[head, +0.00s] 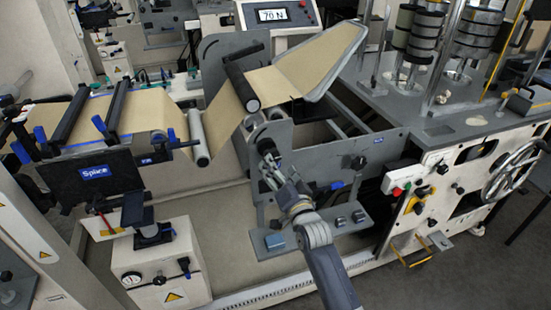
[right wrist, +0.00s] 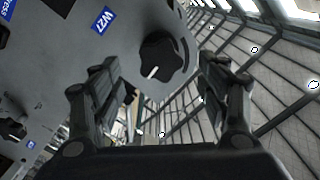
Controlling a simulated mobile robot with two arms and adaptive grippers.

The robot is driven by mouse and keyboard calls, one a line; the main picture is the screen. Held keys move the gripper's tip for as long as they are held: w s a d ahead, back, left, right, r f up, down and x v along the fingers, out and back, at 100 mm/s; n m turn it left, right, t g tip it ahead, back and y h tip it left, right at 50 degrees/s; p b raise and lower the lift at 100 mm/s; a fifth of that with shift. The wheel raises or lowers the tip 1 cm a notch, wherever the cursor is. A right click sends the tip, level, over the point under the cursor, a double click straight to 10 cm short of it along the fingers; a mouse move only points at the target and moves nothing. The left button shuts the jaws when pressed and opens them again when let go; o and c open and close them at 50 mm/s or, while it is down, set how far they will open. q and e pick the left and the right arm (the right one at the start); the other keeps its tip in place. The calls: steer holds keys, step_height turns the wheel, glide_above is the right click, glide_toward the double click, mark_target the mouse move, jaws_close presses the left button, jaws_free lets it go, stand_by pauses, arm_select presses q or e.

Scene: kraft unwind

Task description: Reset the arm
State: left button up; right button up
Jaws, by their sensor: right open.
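My right arm comes in from the bottom of the head view. Its gripper (head: 268,172) is in front of the grey side plate (head: 284,137) below the paper rollers. In the right wrist view the gripper (right wrist: 163,72) is open, with its two fingers wide apart and nothing between them. A black knob (right wrist: 163,56) with a white pointer line sits on a grey panel beyond the fingers, apart from them as far as I can tell. My left gripper is not in view.
Brown paper web (head: 300,66) runs over a dark roller (head: 241,86) above my right gripper. A grey shelf with small switches (head: 341,221) lies beside the forearm. A handwheel (head: 510,172) stands at right. The pale floor of the machine frame (head: 225,235) is open at left.

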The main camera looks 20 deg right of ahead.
steer(key=shift+s, duration=0.35)
steer(key=s+a+f+n+g, duration=0.1)
steer(key=s+f+g, duration=0.15)
steer(key=f, duration=0.75)
steer(key=s+a+f+n+g, duration=0.1)
steer(key=s+f+g, duration=0.15)
steer(key=f, duration=0.65)
steer(key=s+f+n+g, duration=0.2)
steer(key=s+f, duration=0.6)
steer(key=f, duration=0.3)
steer(key=s+f+n+g, duration=0.2)
steer(key=s+f, duration=0.6)
steer(key=f, duration=0.2)
steer(key=s+d+f+n+g, duration=0.1)
steer(key=s+f, duration=0.4)
steer(key=s, duration=0.7)
steer(key=s+d+f+n+g, duration=0.2)
steer(key=s+f+g, duration=0.2)
steer(key=s, duration=0.8)
steer(key=s+d+f+n+g+b, duration=0.1)
steer(key=s+d+f+g, duration=0.1)
steer(key=s+f, duration=0.6)
steer(key=s+g, duration=0.1)
steer(key=s, duration=0.4)
steer(key=shift+d+f+h, duration=0.2)
steer(key=shift+d+h, duration=0.05)
steer(key=shift+h, duration=0.05)
